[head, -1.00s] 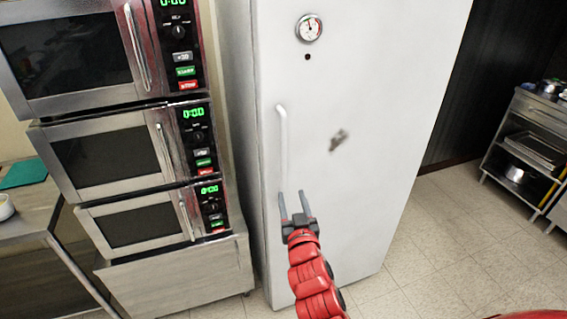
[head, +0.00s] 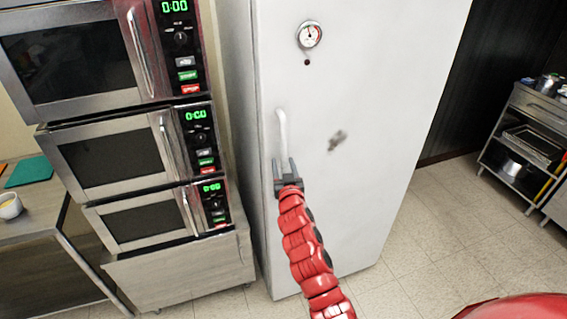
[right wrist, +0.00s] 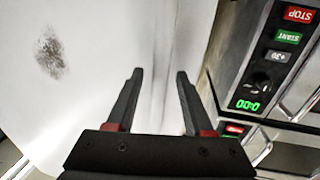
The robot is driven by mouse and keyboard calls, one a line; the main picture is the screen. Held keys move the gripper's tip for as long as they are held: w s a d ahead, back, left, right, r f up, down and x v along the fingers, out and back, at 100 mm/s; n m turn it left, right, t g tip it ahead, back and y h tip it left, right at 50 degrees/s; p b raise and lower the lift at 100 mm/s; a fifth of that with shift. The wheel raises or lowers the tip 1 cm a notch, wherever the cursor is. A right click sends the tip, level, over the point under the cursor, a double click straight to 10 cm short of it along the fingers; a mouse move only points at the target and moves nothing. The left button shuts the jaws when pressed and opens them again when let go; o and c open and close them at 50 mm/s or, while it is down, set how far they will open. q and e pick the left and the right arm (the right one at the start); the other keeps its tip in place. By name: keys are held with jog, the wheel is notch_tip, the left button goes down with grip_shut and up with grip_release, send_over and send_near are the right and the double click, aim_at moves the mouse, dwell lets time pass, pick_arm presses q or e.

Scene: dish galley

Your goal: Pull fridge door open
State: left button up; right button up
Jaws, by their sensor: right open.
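The white fridge door (head: 375,100) is shut and upright in the middle of the head view. Its white vertical handle (head: 281,130) is near the door's left edge. My right gripper (head: 284,161) is open at the handle's lower end, with a finger to either side of it in the picture. I cannot tell whether the fingers touch the handle or stand in front of it. The right wrist view shows the open, dark fingers (right wrist: 159,73) pointing along the white door surface (right wrist: 95,45); the handle is not clear there. My left gripper is not in view.
A stack of ovens (head: 110,160) stands close to the left of the fridge. A counter (head: 40,225) with a green board (head: 29,171) is at far left. A metal cart (head: 525,140) stands at right. The tiled floor (head: 425,240) right of the fridge is clear.

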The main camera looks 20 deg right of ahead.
jog(key=shift+w, duration=0.1)
jog(key=shift+c, duration=0.2)
grip_shut()
dwell(1.3)
